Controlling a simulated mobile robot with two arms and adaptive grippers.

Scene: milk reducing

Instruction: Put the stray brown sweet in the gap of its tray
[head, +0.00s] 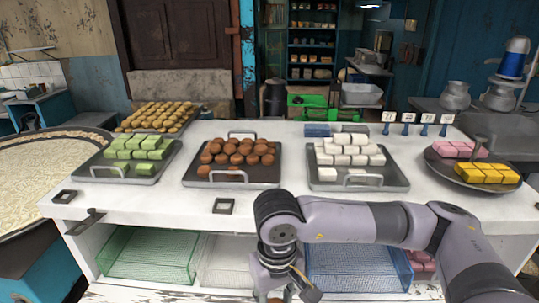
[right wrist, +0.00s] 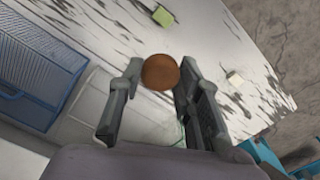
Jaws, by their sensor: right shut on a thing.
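The stray brown sweet (right wrist: 159,72) is a round ball between the fingertips of my right gripper (right wrist: 157,80) in the right wrist view. The fingers are shut on it. In the head view my right gripper (head: 284,284) hangs in front of the counter near the bottom edge, and a bit of the sweet (head: 275,299) shows below it. The dark tray of brown sweets (head: 262,182) sits on the white counter, left of and beyond my right arm. Its sweets are piled, with sparse ones along the front; I cannot clearly make out the gap. My left gripper is not in view.
A tray of green sweets (head: 94,172) stands left and a tray of white ones (head: 392,184) right. A round plate (head: 437,169) holds pink and yellow sweets. Below are green (head: 150,258) and blue (head: 360,268) baskets. A pale green piece (right wrist: 234,79) lies on the worn lower surface.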

